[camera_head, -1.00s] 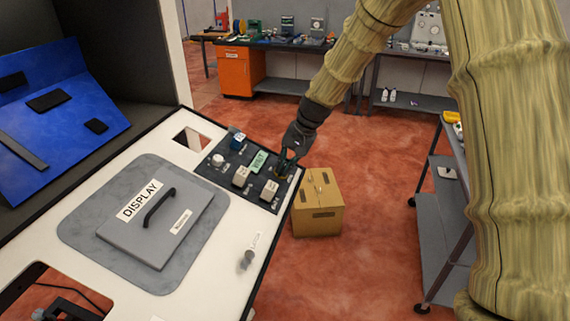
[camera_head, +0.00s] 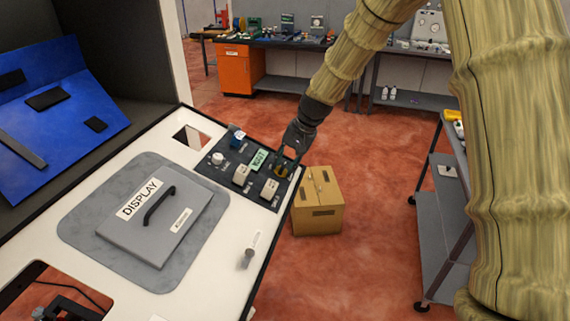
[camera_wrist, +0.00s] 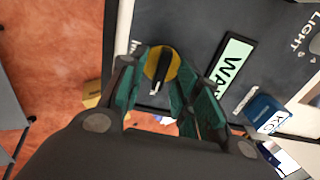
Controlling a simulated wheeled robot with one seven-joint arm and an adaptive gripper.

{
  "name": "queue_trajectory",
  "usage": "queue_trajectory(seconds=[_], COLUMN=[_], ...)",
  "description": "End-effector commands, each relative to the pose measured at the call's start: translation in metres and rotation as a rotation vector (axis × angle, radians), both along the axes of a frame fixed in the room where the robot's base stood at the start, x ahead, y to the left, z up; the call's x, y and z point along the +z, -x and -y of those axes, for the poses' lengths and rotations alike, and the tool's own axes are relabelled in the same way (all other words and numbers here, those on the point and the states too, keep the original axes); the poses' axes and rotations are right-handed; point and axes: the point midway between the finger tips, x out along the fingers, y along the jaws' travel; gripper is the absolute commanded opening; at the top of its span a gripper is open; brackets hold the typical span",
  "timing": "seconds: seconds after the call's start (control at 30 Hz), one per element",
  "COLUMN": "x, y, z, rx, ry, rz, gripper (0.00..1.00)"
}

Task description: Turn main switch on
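The main switch is most likely the yellow round knob with a black lever (camera_wrist: 160,66) on the dark control panel, though its label is mostly hidden. In the head view its yellow base (camera_head: 282,171) shows at the panel's right corner. My gripper (camera_wrist: 163,62) has its green-sided fingers spread, one on each side of the knob in the wrist view. A gap shows between fingers and lever, and I see no clear contact. In the head view my gripper (camera_head: 289,158) is just above the knob.
The dark panel (camera_head: 226,172) also carries a green display strip (camera_head: 259,160), a blue switch (camera_head: 236,132), a white knob (camera_head: 218,159) and pale switches. A DISPLAY cover (camera_head: 130,240) lies left. A cardboard box (camera_head: 318,202) stands on the floor beyond the panel.

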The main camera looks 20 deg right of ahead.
Motion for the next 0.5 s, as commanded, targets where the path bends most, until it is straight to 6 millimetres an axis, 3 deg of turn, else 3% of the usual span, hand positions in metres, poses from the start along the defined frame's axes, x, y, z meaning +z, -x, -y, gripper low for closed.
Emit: queue_trajectory(seconds=[0.5], x=[0.077], y=[0.017], z=[0.026], rx=[0.0], ry=[0.0], rz=[0.002], gripper=[0.32])
